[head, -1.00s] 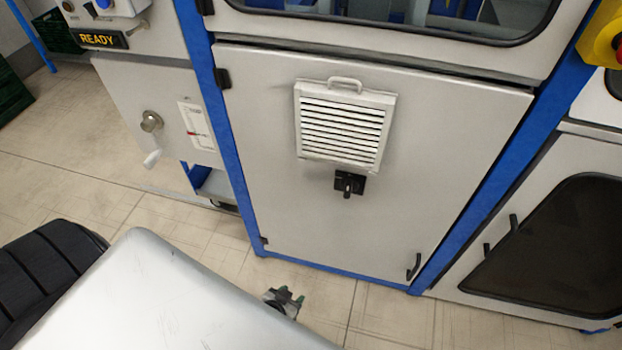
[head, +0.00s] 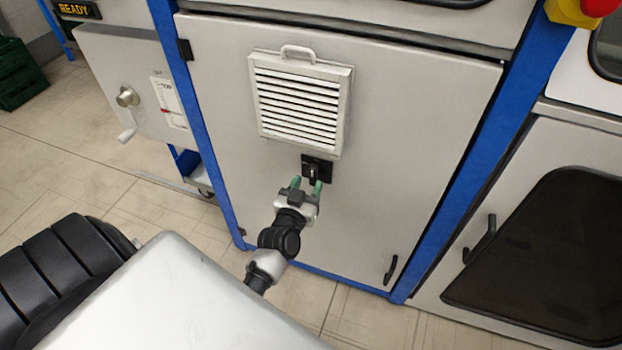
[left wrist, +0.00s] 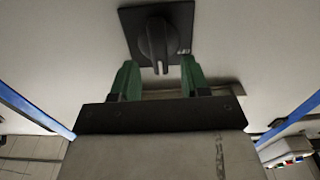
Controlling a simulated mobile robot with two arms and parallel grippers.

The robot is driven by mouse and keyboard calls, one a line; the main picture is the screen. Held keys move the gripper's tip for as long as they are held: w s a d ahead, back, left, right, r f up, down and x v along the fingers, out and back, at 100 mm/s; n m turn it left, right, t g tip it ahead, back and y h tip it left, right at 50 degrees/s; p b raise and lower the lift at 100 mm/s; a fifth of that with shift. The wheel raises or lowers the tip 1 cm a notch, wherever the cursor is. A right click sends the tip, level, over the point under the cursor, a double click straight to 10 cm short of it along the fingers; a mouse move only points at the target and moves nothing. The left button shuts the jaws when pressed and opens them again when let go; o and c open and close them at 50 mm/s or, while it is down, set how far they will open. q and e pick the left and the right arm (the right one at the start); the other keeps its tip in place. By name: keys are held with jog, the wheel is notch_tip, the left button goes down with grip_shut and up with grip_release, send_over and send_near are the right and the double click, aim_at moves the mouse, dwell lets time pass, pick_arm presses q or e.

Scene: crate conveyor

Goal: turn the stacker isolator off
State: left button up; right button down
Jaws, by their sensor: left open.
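The stacker isolator (head: 316,167) is a black rotary switch on a square black plate, on the grey cabinet door just below the white louvred vent. In the left wrist view the isolator knob (left wrist: 157,42) stands upright, with a pale mark at its lower end. My left gripper (head: 307,184) is open, its green fingers pointing up at the switch from just below. In the left wrist view the left gripper's fingertips (left wrist: 158,68) lie either side of the knob's lower end. My right gripper is not in view.
The louvred vent (head: 300,100) with a top handle projects above the switch. A door handle (head: 390,269) is at the lower right of the cabinet door (head: 420,130). A panel with a crank (head: 127,133) is at the left. A red and yellow button (head: 585,10) is at the upper right.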

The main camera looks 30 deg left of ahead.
aim_at(314, 175)
pick_arm(q)
jog(key=shift+x, duration=1.1)
jog(key=shift+w+a, duration=0.1)
jog(key=shift+w, duration=0.2)
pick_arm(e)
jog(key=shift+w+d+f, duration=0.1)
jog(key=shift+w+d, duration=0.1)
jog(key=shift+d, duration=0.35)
pick_arm(q)
jog(key=shift+c, duration=0.4)
grip_shut()
